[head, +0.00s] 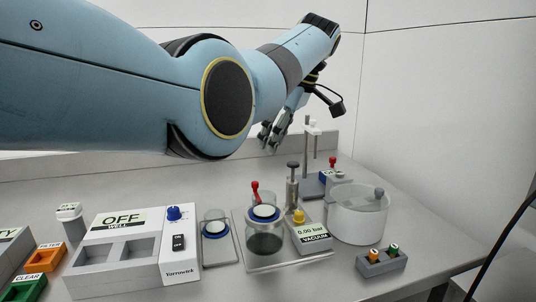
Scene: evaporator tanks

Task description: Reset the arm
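My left arm, light blue, comes in from the left and spans the upper part of the head view. Its gripper (270,143) hangs below the far end of the arm, above the back of the table. Its fingers look apart, with nothing visible between them. It is clear of the equipment below. My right gripper is not in view.
On the table (345,280) stand a white box reading OFF (122,220), a glass vessel with a dark liquid (264,243), a vacuum pump reading 0.00 bar (310,232), a clear round tank (357,215) and a grey block (381,264). Orange (45,258) and green trays sit left.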

